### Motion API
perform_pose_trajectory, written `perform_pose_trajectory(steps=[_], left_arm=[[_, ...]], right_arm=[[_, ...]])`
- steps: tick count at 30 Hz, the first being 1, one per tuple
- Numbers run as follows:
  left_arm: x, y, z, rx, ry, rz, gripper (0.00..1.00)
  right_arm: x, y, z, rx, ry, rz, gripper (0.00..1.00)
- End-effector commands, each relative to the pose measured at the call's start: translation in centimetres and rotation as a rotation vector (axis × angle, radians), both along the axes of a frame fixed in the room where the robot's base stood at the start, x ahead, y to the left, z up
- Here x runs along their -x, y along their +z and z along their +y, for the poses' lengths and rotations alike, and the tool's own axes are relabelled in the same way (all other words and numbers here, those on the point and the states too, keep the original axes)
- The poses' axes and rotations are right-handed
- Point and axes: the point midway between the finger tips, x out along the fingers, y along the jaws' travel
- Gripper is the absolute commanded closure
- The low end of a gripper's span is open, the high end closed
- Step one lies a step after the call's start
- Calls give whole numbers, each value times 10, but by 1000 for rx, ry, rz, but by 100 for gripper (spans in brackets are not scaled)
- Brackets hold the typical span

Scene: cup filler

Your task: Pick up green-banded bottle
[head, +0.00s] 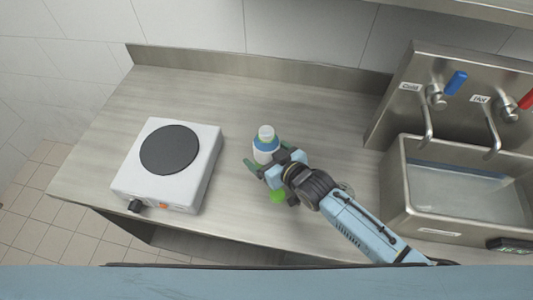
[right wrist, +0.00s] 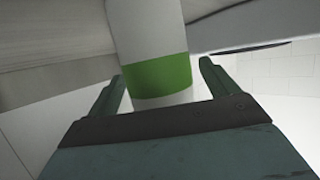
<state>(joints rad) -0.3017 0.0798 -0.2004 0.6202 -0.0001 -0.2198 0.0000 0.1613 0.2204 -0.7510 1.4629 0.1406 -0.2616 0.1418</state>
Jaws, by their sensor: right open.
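In the head view a white bottle (head: 265,148) with a blue shoulder and a pale cap stands upright on the counter. My right gripper (head: 268,158) is open, with a finger on either side of this bottle. In the right wrist view a white bottle with a green band (right wrist: 158,75) is between the open fingers of my right gripper (right wrist: 162,74); its top and bottom are out of view. I cannot tell whether the fingers touch it. The green band is not visible on the bottle in the head view. My left gripper is not in view.
A bright green object (head: 278,196) is partly hidden beneath my right gripper. A white hot plate (head: 200,175) stands to the left. A metal sink (head: 402,205) with two taps is at the right. The back of the counter (head: 300,105) is clear.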

Motion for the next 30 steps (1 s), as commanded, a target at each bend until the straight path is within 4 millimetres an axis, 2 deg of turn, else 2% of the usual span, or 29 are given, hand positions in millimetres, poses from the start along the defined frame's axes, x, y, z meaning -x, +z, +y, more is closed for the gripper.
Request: perform_pose_trajectory(steps=[5, 20, 26, 30], left_arm=[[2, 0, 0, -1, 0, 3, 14], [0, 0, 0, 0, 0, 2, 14], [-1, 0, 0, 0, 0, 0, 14], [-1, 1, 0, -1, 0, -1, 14]], right_arm=[[0, 0, 0, 0, 0, 0, 15], [1, 0, 0, 0, 0, 0, 79], [0, 2, 0, -3, 0, -4, 79], [-1, 11, 1, -5, 1, -5, 79]])
